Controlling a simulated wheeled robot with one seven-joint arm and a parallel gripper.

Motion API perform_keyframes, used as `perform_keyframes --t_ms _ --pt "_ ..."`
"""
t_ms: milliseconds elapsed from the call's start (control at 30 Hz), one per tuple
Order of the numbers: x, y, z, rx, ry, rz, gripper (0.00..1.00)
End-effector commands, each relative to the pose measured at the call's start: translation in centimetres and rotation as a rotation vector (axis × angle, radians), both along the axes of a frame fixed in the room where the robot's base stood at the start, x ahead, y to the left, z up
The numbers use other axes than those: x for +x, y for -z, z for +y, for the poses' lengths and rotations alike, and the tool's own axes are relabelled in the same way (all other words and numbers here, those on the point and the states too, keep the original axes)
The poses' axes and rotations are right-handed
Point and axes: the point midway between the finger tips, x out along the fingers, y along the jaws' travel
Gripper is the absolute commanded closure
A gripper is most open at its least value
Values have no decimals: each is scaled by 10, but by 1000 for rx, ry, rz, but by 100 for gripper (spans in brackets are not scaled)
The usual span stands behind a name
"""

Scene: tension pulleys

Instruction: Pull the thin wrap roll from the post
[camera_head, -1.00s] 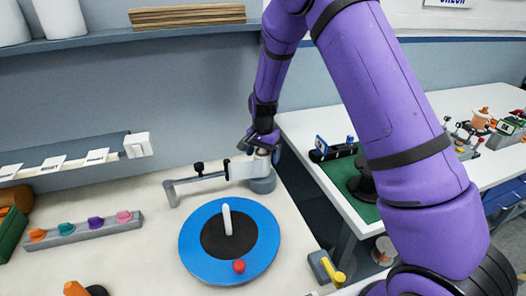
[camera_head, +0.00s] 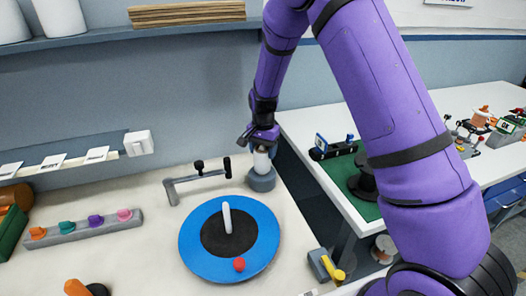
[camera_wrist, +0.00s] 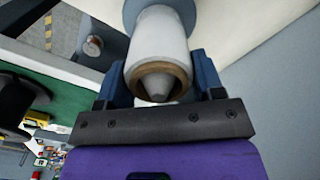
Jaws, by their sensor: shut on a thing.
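The thin wrap roll (camera_head: 262,162) is white and upright on the post's round grey base (camera_head: 262,182), at the right edge of the bench. In the wrist view the roll (camera_wrist: 160,42) shows a brown core ring, with the post's grey cone tip (camera_wrist: 159,88) inside it. My gripper (camera_head: 262,143) is over the roll from above. Its blue fingers are on both sides of the roll in the wrist view (camera_wrist: 162,78), shut on it. The post is still inside the core. The lower end of the roll is hard to make out.
A grey bracket arm with a black roller (camera_head: 227,167) stands just left of the roll. In front is a blue turntable (camera_head: 200,255) with a white peg and red knob. A yellow-handled lever (camera_head: 333,268) is at front right. A shelf (camera_head: 150,35) runs above.

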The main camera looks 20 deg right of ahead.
Motion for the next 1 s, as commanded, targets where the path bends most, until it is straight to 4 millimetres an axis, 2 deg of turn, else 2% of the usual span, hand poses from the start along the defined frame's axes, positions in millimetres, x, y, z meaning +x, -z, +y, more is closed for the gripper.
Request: perform_keyframes --t_ms 1000 --pt "0 -18 0 0 0 0 65"
